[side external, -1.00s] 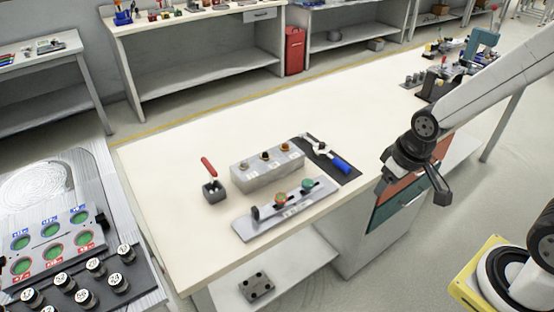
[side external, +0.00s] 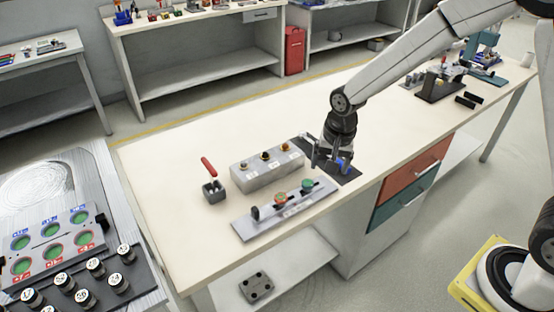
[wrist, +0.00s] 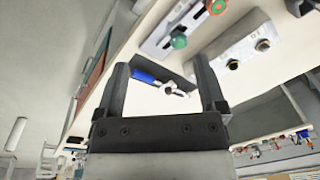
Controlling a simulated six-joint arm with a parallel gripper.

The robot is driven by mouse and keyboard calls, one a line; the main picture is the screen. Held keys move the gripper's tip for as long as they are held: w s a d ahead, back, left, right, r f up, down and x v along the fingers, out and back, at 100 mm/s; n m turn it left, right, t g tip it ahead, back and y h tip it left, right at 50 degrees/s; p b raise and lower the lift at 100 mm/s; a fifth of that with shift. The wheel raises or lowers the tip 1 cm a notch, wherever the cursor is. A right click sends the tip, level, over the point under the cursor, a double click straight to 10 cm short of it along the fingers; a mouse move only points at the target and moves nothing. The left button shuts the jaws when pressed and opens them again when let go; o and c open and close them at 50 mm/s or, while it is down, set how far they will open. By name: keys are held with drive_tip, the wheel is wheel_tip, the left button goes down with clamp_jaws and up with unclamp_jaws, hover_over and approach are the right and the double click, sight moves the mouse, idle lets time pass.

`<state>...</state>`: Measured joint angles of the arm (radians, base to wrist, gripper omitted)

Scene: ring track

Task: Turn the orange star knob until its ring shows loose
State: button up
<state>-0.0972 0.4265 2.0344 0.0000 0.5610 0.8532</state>
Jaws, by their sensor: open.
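The orange knob (side external: 280,199) sits on a sloped grey plate (side external: 262,222) near the table's front edge, with green showing around it. A green knob (side external: 308,187) sits to its right on the same plate. In the wrist view the orange knob (wrist: 217,6) is cut by the top edge and the green knob (wrist: 179,41) is below left of it. The ring's marking is too small to read. My gripper (side external: 329,163) is open and empty, above the dark mat, right of both knobs and apart from them. Its two fingers also show in the wrist view (wrist: 160,66).
A blue-handled tool (wrist: 150,76) lies on the dark mat (side external: 347,177) under my gripper. A grey block (side external: 255,174) with several small knobs stands behind the plate. A box with a red lever (side external: 209,166) is at left. The table's left back is clear.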

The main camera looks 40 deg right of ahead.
sight(281, 196)
drive_tip(key=w+a+f+m, duration=0.2)
drive_tip(key=w+m, duration=0.1)
drive_tip(key=w+a+f+m+g, duration=0.1)
drive_tip(key=w+a+f+m, duration=0.1)
drive_tip(key=w+m, duration=0.1)
drive_tip(key=w+a+f+m, duration=0.2)
drive_tip(key=w+f+m, duration=0.1)
drive_tip(key=w, duration=0.1)
drive_tip(key=shift+a+f, duration=0.1)
drive_tip(key=shift+a, duration=0.15)
drive_tip(key=shift+f, duration=0.1)
drive_tip(key=shift+f, duration=3.8)
clamp_jaws()
